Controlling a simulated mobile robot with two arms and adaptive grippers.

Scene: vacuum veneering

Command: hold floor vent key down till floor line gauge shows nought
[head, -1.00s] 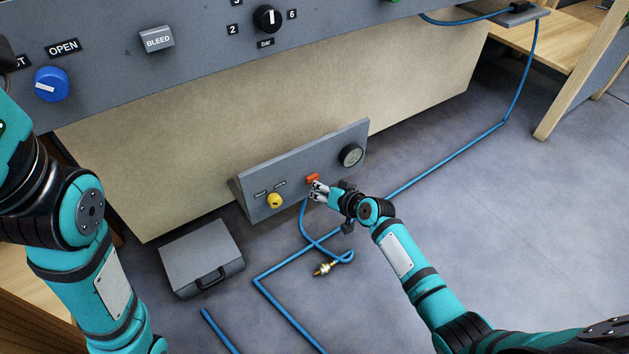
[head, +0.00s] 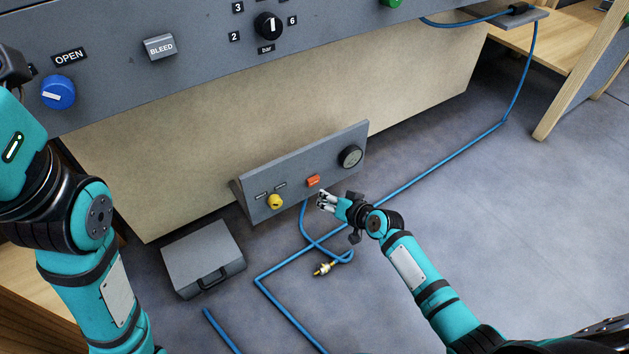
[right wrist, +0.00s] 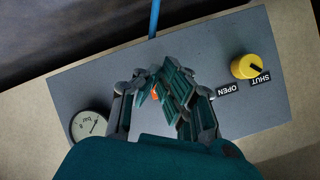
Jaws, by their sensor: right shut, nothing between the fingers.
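The floor vent key (head: 313,181) is a small orange-red key on the grey floor panel (head: 340,140). It also shows in the right wrist view (right wrist: 154,92), mostly hidden behind my fingers. My right gripper (head: 321,199) is shut and empty, just in front of and below the key, apart from it in the head view. The floor line gauge (head: 350,156) is a round dial right of the key. In the right wrist view the gauge (right wrist: 90,125) is upside down, its dark needle slanting to the upper right; I cannot read its value.
A yellow knob (head: 275,201) sits left of the key, by OPEN and SHUT labels. A blue hose (head: 410,182) runs over the floor, with a brass-ended hose piece (head: 323,269) below the panel. A grey case (head: 203,259) stands at left. Floor at right is clear.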

